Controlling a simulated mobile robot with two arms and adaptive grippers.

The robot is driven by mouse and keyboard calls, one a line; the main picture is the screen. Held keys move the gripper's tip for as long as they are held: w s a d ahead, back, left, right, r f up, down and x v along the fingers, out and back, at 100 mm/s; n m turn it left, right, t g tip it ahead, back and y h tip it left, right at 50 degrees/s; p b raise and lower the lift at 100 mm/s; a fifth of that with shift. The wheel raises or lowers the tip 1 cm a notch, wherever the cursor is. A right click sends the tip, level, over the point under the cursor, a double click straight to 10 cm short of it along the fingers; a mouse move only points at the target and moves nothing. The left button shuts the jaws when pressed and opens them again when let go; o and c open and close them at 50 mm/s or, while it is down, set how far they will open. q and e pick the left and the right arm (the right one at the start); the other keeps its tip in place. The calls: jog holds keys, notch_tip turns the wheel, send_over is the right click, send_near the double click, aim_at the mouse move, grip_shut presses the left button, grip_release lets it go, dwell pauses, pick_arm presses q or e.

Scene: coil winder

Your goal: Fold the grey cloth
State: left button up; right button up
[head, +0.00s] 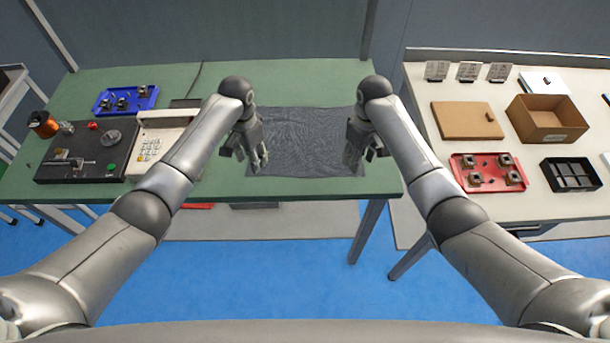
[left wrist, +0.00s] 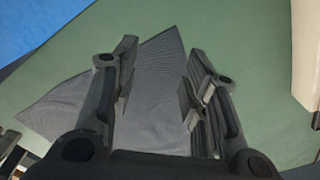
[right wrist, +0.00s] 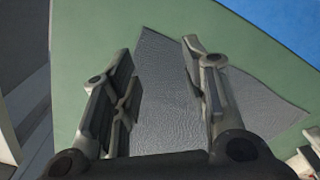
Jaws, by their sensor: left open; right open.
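The grey cloth (head: 305,145) lies spread flat on the green table between my two grippers. My left gripper (head: 254,160) is open and empty at the cloth's left side. In the left wrist view the cloth (left wrist: 155,105) shows between and beside the open fingers. My right gripper (head: 363,160) is open and empty at the cloth's right edge. In the right wrist view the cloth (right wrist: 165,100) lies between and beyond its fingers. I cannot tell whether either gripper touches the cloth. The grippers hide parts of its left and right edges.
The green table (head: 310,90) is bare behind the cloth. A coil winder (head: 85,150) and a blue tray (head: 127,100) stand to the left. The pale table at right holds a cardboard box (head: 547,120), a red tray (head: 488,172) and a black tray (head: 571,175).

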pick_arm(q)
jog(key=shift+f, duration=2.2)
pick_arm(e)
jog(key=shift+f, duration=2.2)
pick_arm(q)
jog(key=shift+f, duration=0.1)
pick_arm(e)
jog(key=shift+f, duration=0.1)
pick_arm(q)
jog(key=shift+f, duration=0.1)
pick_arm(e)
jog(key=shift+f, duration=0.15)
pick_arm(q)
jog(key=shift+c, duration=0.5)
pick_arm(e)
jog(key=shift+c, duration=0.5)
pick_arm(q)
jog(key=c, duration=0.3)
pick_arm(e)
jog(key=c, duration=0.3)
pick_arm(q)
grip_shut()
pick_arm(e)
grip_shut()
pick_arm(q)
jog(key=shift+a, duration=0.1)
pick_arm(e)
jog(key=shift+d, duration=0.1)
